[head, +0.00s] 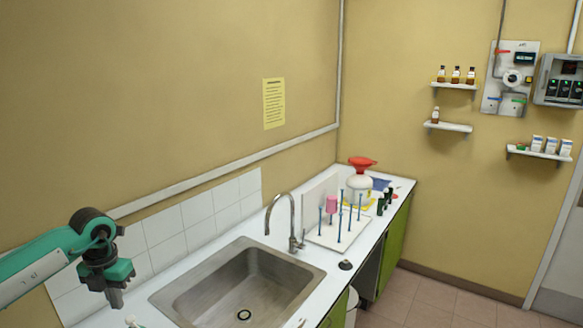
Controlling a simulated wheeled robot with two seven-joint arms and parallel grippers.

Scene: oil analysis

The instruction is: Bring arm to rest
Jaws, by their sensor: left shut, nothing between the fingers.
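My left arm comes in from the left edge, a green and dark grey arm. My left gripper (116,298) points down beside the counter's left end, in front of the white wall tiles. Its fingers are together and nothing shows between them. It is apart from the sink and from everything standing on the counter.
A steel sink (195,298) with a tap (291,215) sits in the white counter (330,262). Shelves (456,86) hang on the far wall.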

